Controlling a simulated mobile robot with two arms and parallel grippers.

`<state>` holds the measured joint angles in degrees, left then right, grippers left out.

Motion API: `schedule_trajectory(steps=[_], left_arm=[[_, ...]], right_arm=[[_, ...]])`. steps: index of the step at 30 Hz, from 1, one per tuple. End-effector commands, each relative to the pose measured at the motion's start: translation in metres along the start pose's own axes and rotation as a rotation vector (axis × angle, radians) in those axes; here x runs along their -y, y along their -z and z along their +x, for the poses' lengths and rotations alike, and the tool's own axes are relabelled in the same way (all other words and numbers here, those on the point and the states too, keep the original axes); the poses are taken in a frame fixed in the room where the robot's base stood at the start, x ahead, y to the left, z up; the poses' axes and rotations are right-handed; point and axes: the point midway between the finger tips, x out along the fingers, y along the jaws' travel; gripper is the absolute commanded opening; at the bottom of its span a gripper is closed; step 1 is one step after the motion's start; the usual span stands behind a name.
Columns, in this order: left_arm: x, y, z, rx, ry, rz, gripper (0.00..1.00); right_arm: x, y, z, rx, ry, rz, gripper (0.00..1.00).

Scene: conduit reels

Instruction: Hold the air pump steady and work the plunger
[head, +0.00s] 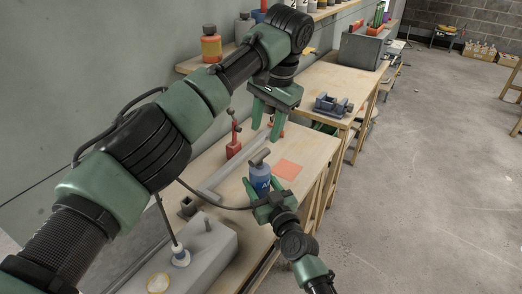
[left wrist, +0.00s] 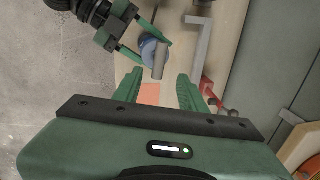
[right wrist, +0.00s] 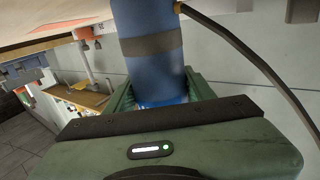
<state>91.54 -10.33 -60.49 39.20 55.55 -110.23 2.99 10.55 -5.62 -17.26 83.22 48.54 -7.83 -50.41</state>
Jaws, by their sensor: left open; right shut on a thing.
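The air pump (head: 261,183) stands upright on the workbench, with a blue body and a grey crossbar plunger handle (head: 260,156) on top. My right gripper (head: 268,202) is shut around the pump's body; the right wrist view shows the blue cylinder with a grey band (right wrist: 150,45) between its fingers. My left gripper (head: 266,118) is open and empty above the handle, apart from it. In the left wrist view the handle (left wrist: 160,61) lies beyond the open fingertips (left wrist: 160,80). A black hose (right wrist: 228,48) leaves the pump.
An orange square (head: 288,170) lies beside the pump. A red tool (head: 234,143) and a grey angled bar (head: 218,180) are behind it. A grey block (head: 205,258) stands front left. A vise (head: 333,104) sits on the farther bench. Open floor lies right.

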Motion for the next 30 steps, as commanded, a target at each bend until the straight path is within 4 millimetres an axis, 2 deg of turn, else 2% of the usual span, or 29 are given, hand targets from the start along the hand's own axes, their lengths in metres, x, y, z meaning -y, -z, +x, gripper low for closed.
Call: schedule_trajectory(steps=[1, 6, 12, 18, 25, 26, 27, 30], left_arm=[[0.0, -0.001, 0.013, 0.004, -0.001, 0.001, 0.41], [0.0, -0.001, 0.047, 0.003, -0.001, 0.0, 0.41], [0.0, 0.0, 0.075, 0.001, -0.001, 0.0, 0.41], [0.0, 0.0, 0.085, 0.0, -0.001, 0.0, 0.41], [0.0, 0.0, 0.085, 0.0, -0.001, 0.0, 0.41], [0.0, 0.0, 0.085, 0.0, -0.001, 0.0, 0.36], [0.0, 0.0, 0.085, 0.0, -0.001, 0.0, 0.25], [0.0, 0.0, 0.085, 0.0, -0.001, 0.0, 0.0]], right_arm=[[0.0, 0.0, 0.0, 0.0, 0.0, 0.0, 0.0], [0.0, 0.0, 0.0, 0.0, 0.0, 0.0, 0.0], [0.0, 0.0, 0.0, 0.0, 0.0, 0.0, 0.0], [0.0, 0.0, 0.0, 0.0, 0.0, 0.0, 0.0], [0.0, 0.0, 0.0, 0.0, 0.0, 0.0, 0.0], [0.0, 0.0, 0.0, 0.0, 0.0, 0.0, 0.0], [0.0, 0.0, 0.0, 0.0, 0.0, 0.0, 0.0], [0.0, 0.0, 0.0, 0.0, 0.0, 0.0, 0.0]])
